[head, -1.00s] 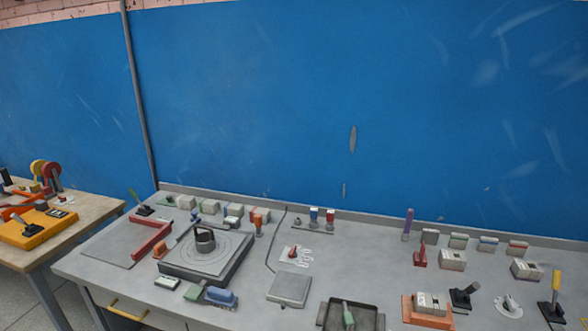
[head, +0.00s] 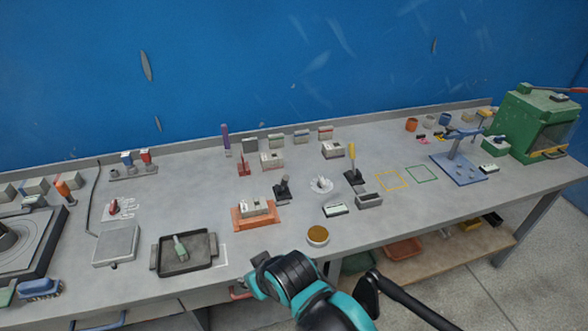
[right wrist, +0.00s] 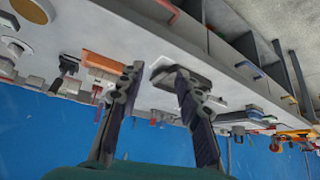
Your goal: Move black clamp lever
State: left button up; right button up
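In the head view, a clamp lever with a black handle on a black base (head: 283,190) stands on the grey bench, right of the orange fixture (head: 254,215) and left of a white round dial (head: 320,185). In the upside-down right wrist view, the black clamp lever (right wrist: 67,66) shows at the left, beside the orange fixture (right wrist: 104,63). My right gripper (right wrist: 158,70) is open, its two fingers apart with the dark tray between and beyond them. It appears empty and off to the side of the lever. My left gripper is not in view.
A yellow-handled lever (head: 352,165) stands further right. The dark tray (head: 157,258) holds a green-handled tool. A round tan-topped container (head: 317,236) sits near the front edge. Part of my arm crosses the bench front. The bench has bare room around the coloured outlines (head: 391,179).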

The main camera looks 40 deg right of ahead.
aim_at(285, 178)
jog(key=l+u, duration=0.1)
jog(key=l, duration=0.4)
jog(key=k+l+u, duration=0.1)
jog(key=l, duration=0.35)
jog(key=k+l+u, duration=0.1)
jog(key=l, duration=0.4)
jog(key=k+l+u, duration=0.1)
jog(key=l, duration=0.35)
jog(key=k+l+u, duration=0.1)
jog(key=l, duration=0.35)
jog(key=k+l+u, duration=0.1)
jog(key=l, duration=0.35)
jog(key=k+l+u, duration=0.1)
jog(key=k+l, duration=0.15)
jog(key=l, duration=0.2)
jog(key=k+l+u, duration=0.1)
jog(key=l, duration=0.35)
